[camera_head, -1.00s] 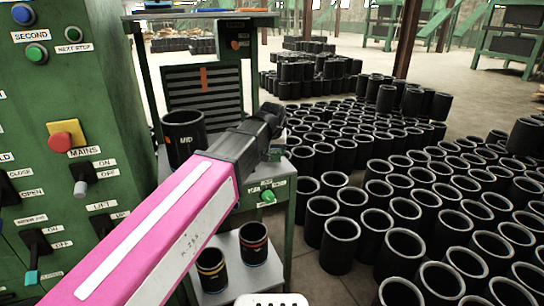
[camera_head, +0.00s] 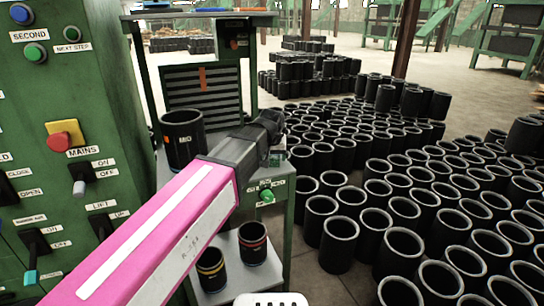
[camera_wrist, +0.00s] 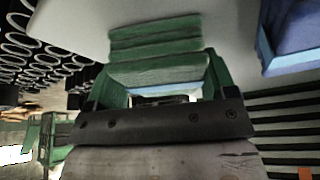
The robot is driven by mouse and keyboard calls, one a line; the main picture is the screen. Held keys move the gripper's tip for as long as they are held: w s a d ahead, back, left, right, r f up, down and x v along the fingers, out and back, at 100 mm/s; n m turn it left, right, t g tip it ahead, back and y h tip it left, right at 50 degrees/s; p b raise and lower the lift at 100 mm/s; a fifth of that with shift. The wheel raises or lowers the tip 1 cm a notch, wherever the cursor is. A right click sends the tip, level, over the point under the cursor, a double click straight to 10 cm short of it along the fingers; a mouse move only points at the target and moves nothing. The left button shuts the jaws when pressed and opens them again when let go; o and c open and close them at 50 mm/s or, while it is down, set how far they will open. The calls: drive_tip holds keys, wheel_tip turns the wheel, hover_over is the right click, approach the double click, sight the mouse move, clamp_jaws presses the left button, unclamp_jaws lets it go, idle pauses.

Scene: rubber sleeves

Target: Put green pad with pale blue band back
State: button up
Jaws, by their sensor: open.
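My gripper (camera_head: 274,142) is over the right side of the small grey table, at the end of my pink arm. Its fingers are small and partly hidden in the head view, and it is open. In the wrist view, which looks turned over, a green piece (camera_wrist: 158,73) with a pale blue band (camera_wrist: 165,89) lies in the middle, close to the gripper. Ribbed green strips (camera_wrist: 155,35) show beyond it against the pale surface. A dark bolted bar (camera_wrist: 160,121) crosses in front and hides part of it. I cannot tell whether the gripper touches the pad.
A black sleeve marked MID (camera_head: 183,140) stands on the table (camera_head: 222,146) left of my gripper. A blue object (camera_wrist: 292,38) shows in the wrist view. Two banded sleeves stand on the lower shelf (camera_head: 240,278). Many black sleeves fill the floor at right; a green control cabinet (camera_head: 110,110) stands left.

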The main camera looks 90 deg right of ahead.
drive_tip(key=shift+w+a, duration=0.1)
drive_tip(key=shift+w, duration=0.25)
drive_tip(key=shift+r, duration=0.25)
drive_tip(key=v, duration=1.1)
drive_tip(key=shift+s+r, duration=0.25)
drive_tip(key=shift+r, duration=0.1)
idle(1.1)
